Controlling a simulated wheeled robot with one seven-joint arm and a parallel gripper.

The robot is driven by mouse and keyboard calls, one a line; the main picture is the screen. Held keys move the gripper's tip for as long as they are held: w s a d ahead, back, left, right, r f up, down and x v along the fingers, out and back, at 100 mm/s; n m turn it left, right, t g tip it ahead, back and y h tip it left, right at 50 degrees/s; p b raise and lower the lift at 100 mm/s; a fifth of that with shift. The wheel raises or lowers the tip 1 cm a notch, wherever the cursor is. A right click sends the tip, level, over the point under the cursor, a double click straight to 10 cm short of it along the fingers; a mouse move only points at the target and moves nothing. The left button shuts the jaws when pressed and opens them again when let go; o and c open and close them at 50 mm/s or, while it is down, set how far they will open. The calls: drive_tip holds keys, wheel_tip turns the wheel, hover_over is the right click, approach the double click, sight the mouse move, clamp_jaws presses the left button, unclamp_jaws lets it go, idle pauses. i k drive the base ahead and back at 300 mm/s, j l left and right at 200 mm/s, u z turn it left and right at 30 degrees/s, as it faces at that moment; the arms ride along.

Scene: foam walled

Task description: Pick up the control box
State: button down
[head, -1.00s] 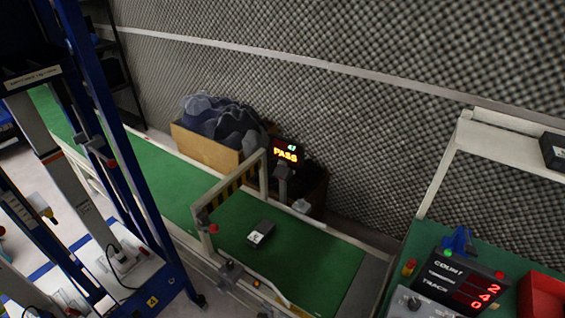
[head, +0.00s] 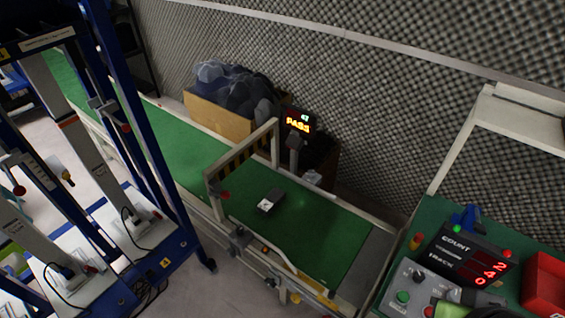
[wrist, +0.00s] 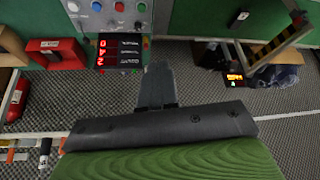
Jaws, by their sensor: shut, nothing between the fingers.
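A small dark box (head: 271,200) with a white label lies flat on the near part of the green conveyor belt (head: 320,235), just past the striped frame; I take it as the control box. It also shows as a dark box (wrist: 238,18) at the top of the wrist view.
A frame (head: 243,165) spans the belt beside the box. A PASS display (head: 298,122) stands behind the belt, near a carton of dark cloth (head: 215,117). At right, a bench holds a COUNT display (head: 468,257), a button panel (head: 412,285) and a red bin (head: 545,285).

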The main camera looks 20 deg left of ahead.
sight(273, 199)
drive_tip(key=i+j+u, duration=0.3)
drive_tip(key=j, duration=0.35)
drive_tip(key=i+j+u, duration=0.3)
drive_tip(key=j, duration=0.3)
drive_tip(key=i+j+u, duration=0.3)
drive_tip(key=j, duration=0.25)
drive_tip(key=i+j+u, duration=0.25)
drive_tip(key=i+j, duration=0.15)
